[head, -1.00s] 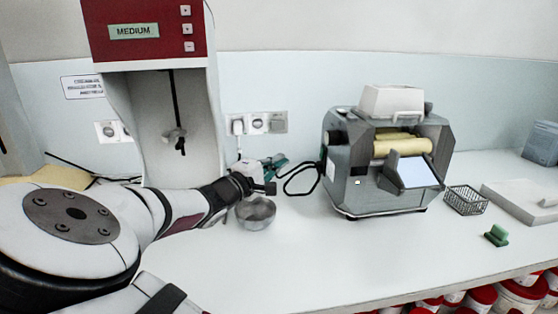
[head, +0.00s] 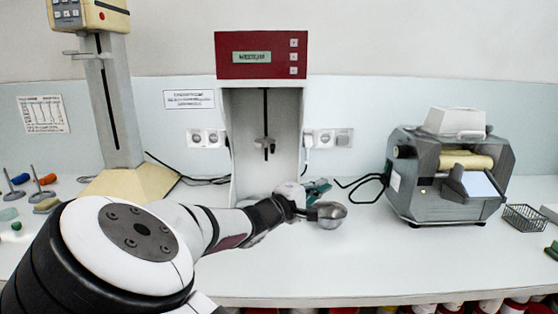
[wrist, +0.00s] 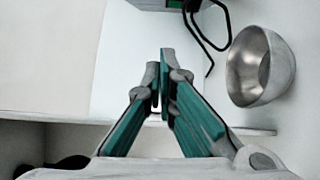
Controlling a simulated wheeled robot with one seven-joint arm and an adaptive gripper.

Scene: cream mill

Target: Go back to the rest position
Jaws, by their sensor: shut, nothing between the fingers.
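My gripper (head: 317,188) is stretched out over the white counter in the head view, in front of the red-topped mixer stand. Its green fingers are shut and empty. In the wrist view the fingertips (wrist: 160,88) are close together with nothing between them. A steel bowl (head: 331,217) is just in front of and partly behind the gripper's dark parts in the head view. The bowl (wrist: 262,68) also shows in the wrist view, to the right of the fingers and apart from them.
The red-topped stand (head: 262,56) is behind my arm. A grey roller mill (head: 440,205) with a black cable stands to the right, beside a wire basket (head: 525,219). A cream-based stand (head: 125,183) and small coloured tools are at the left. The front right counter (head: 400,255) is clear.

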